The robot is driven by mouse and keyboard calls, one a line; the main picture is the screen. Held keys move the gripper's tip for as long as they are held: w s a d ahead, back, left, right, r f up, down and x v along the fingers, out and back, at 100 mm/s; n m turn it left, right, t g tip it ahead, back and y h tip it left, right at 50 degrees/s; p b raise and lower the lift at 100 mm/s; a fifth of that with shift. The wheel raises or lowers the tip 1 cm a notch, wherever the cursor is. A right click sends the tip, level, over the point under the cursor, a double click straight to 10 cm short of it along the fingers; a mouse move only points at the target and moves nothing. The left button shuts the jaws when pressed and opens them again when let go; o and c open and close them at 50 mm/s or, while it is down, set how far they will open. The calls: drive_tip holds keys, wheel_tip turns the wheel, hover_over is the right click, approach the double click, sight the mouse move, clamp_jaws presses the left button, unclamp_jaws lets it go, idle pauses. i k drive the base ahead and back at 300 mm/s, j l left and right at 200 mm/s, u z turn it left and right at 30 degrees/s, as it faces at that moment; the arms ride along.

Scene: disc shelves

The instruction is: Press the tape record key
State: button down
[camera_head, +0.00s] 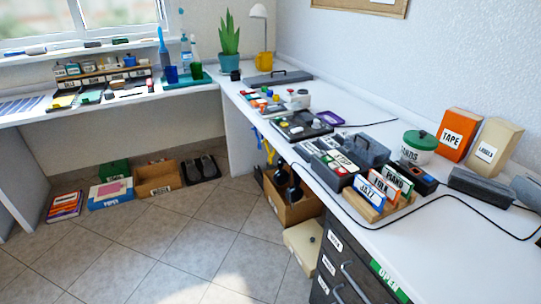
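No tape record key can be made out for sure at this size. A dark flat device (291,132) with a knob and pale parts lies on the right-hand counter, mid-length. A small dark box with blue and red spots (424,180) sits behind the labelled dividers. A dark grey box (480,187) lies farther right, with a black cable near it. I cannot tell which of these, if any, is the tape recorder. My gripper is not in view.
The white counter (440,240) is bare at front right, crossed by the cable. A grey caddy (371,149), jazz divider (367,194), green-lidded tub (418,148) and orange box (458,134) crowd it. Cardboard boxes (292,207) stand below. The tiled floor (170,245) is open.

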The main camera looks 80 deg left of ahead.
sight(342, 171)
drive_tip(key=u, duration=2.2)
